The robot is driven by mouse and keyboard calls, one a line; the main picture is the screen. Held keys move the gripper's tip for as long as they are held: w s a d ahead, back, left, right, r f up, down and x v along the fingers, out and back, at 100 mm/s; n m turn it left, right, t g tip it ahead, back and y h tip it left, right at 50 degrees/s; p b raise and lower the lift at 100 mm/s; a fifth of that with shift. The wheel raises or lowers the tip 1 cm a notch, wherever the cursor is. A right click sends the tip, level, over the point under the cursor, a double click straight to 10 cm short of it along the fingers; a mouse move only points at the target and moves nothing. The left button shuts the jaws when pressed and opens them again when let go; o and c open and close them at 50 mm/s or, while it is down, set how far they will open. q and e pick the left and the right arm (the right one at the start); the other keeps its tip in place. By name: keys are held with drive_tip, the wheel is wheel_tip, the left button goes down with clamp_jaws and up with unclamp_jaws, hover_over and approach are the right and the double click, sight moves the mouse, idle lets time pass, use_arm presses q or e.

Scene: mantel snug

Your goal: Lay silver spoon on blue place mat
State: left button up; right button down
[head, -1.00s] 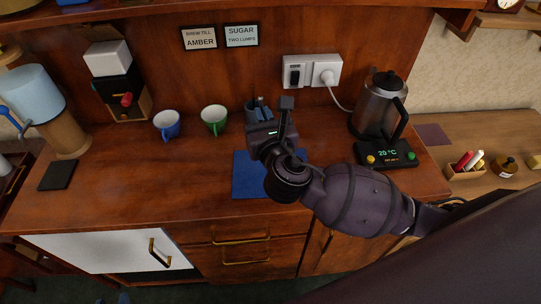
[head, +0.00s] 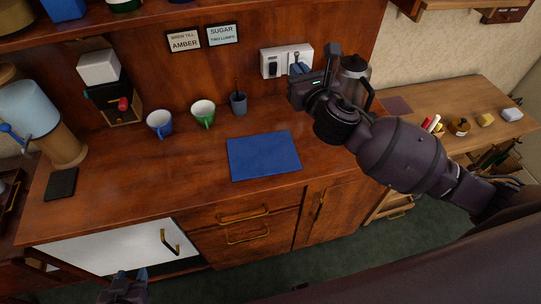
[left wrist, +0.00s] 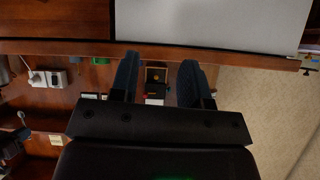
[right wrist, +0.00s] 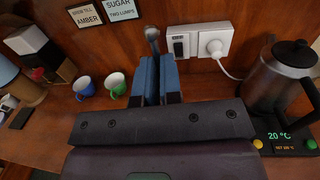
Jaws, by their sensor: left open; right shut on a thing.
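The blue place mat (head: 263,155) lies flat and bare on the wooden counter in the head view. My right gripper (head: 300,66) is raised in front of the wall socket, behind and to the right of the mat. It is shut on the silver spoon (right wrist: 152,38), whose grey rounded end shows beyond the blue fingers (right wrist: 156,80) in the right wrist view.
A dark cup (head: 238,104) holding a thin dark handle stands behind the mat. A green mug (head: 203,113) and a blue mug (head: 160,122) stand to its left. A kettle (right wrist: 283,78) stands on its base at the right.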

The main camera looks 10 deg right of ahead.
drive_tip(key=shift+n+y, duration=0.3)
drive_tip(key=shift+y, duration=0.2)
drive_tip(key=f+b, duration=0.1)
drive_tip(key=f, duration=0.5)
drive_tip(key=f+b, duration=0.2)
drive_tip(key=f, duration=0.5)
drive_tip(key=f+b, duration=0.2)
drive_tip(key=f, duration=0.5)
drive_tip(key=shift+s+a, duration=0.15)
drive_tip(key=shift+a, duration=0.15)
use_arm(q)
drive_tip(key=f, duration=0.1)
drive_tip(key=w+f, duration=0.1)
drive_tip(key=f, duration=0.1)
drive_tip(key=shift+w+d+t, duration=0.2)
drive_tip(key=shift+w+t, duration=0.1)
drive_tip(key=shift+w, duration=0.05)
use_arm(e)
drive_tip(key=shift+f, duration=0.1)
